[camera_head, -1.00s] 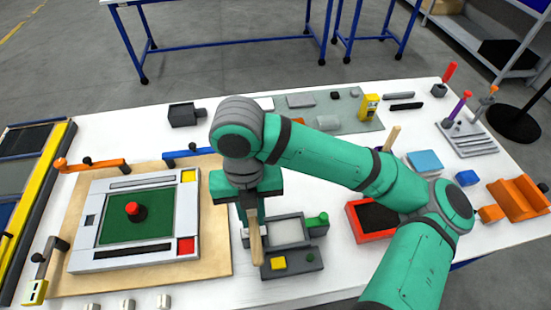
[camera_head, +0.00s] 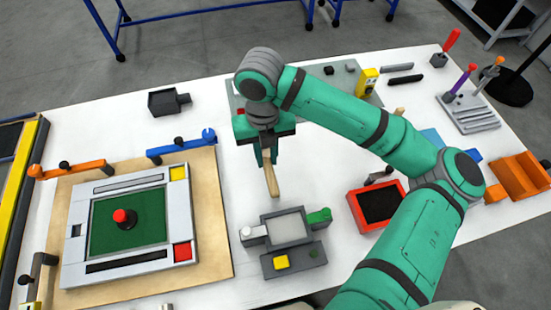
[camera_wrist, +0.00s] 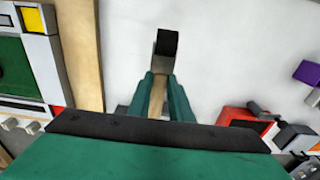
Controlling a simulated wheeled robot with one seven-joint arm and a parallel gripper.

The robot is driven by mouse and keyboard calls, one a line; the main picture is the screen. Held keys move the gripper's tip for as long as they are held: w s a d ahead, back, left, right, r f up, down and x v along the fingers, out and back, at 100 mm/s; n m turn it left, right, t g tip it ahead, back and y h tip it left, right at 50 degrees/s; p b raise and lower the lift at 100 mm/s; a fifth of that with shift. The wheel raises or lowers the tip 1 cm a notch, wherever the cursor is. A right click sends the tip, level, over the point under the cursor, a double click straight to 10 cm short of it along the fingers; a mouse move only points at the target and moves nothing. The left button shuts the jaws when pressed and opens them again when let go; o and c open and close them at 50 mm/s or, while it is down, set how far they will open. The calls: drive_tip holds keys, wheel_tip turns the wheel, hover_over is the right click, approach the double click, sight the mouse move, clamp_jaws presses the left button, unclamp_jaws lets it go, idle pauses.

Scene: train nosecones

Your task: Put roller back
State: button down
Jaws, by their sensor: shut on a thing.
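My gripper (camera_head: 267,158) is shut on a tool with a pale wooden handle (camera_head: 272,180). It hangs in the air over the white table, behind the grey tray unit. In the wrist view, the handle shows between my green fingers (camera_wrist: 158,95), with a grey and black block-like end (camera_wrist: 166,45) beyond them. I cannot tell for sure whether this tool is the roller. A red tray (camera_head: 354,207) with a dark bed stands to the right. A grey bent part (camera_head: 379,176) lies at its back edge, partly hidden by my arm.
The grey tray unit (camera_head: 265,262) has a yellow block and a green knob. A wooden board (camera_head: 215,240) with a grey frame and green panel lies at left. A black box (camera_head: 165,101) stands at the back. The table between board and gripper is clear.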

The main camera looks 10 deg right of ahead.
drive_tip(key=w+d+f, duration=0.2)
drive_tip(key=f, duration=0.1)
drive_tip(key=w+d+f, duration=0.1)
drive_tip(key=f, duration=0.1)
drive_tip(key=shift+w+f, duration=0.1)
drive_tip(key=shift+f, duration=1.75)
drive_tip(key=c, duration=1.6)
unclamp_jaws()
drive_tip(key=r, duration=1.2)
drive_tip(key=shift+w, duration=0.35)
drive_tip(key=shift+d, duration=0.1)
